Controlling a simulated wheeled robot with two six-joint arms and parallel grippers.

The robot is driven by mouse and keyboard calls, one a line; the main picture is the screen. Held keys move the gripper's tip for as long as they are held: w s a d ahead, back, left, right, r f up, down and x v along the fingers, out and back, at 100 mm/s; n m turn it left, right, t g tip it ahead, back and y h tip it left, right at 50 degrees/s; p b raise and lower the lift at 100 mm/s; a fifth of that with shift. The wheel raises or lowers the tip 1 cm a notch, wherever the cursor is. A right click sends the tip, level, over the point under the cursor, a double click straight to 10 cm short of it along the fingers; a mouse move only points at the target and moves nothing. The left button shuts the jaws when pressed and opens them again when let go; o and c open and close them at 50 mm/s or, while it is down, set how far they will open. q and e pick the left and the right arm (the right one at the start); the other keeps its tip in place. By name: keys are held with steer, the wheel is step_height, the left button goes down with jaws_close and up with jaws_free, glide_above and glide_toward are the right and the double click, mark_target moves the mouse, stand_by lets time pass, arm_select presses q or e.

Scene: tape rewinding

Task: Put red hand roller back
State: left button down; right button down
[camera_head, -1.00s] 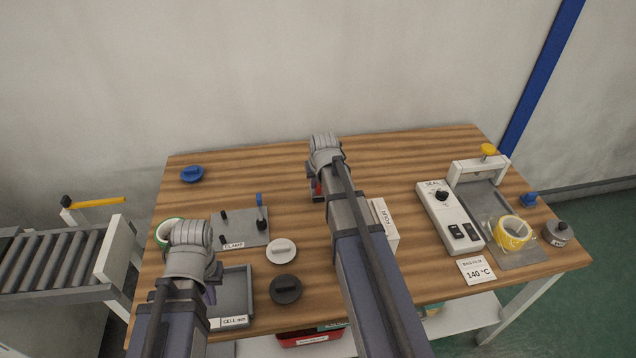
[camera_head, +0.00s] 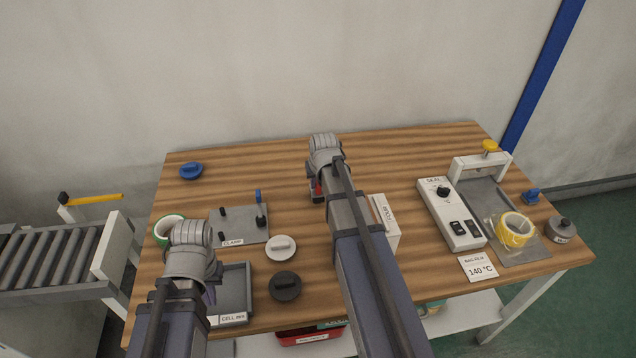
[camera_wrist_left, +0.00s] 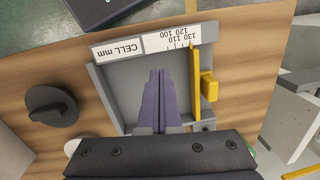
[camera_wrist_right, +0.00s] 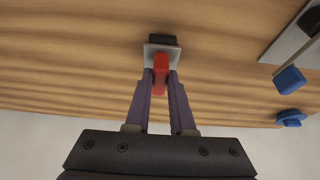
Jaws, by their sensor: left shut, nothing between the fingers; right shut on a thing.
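The red hand roller (camera_wrist_right: 160,72) is between the fingertips of my right gripper (camera_wrist_right: 160,85), which is shut on its red handle. Its black roller end and a pale grey plate show just beyond the fingertips, over the wood. I cannot tell whether it touches the table. In the head view a bit of red (camera_head: 316,187) shows beside the right wrist, mostly hidden by the arm. My left gripper (camera_wrist_left: 160,75) is shut and empty over the grey CELL mm tray (camera_wrist_left: 125,85), which has a yellow slider (camera_wrist_left: 208,85).
A white box (camera_head: 385,215) stands right of my right arm. The clamp plate (camera_head: 240,225), white knob (camera_head: 281,247), black knob (camera_head: 285,286) and green tape (camera_head: 168,227) lie left. The sealer (camera_head: 453,213) and yellow tape (camera_head: 515,230) stand right. The back middle of the table is clear.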

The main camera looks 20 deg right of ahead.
mark_target(318, 184)
arm_select(q)
steer(key=shift+f, duration=0.1)
arm_select(e)
steer(key=shift+f, duration=0.1)
steer(key=c, duration=0.7)
jaws_free()
steer(key=shift+o, duration=0.4)
steer(key=shift+o, duration=0.9)
step_height(318, 184, up, 7)
steer(key=p, duration=0.7)
arm_select(q)
step_height(318, 184, up, 7)
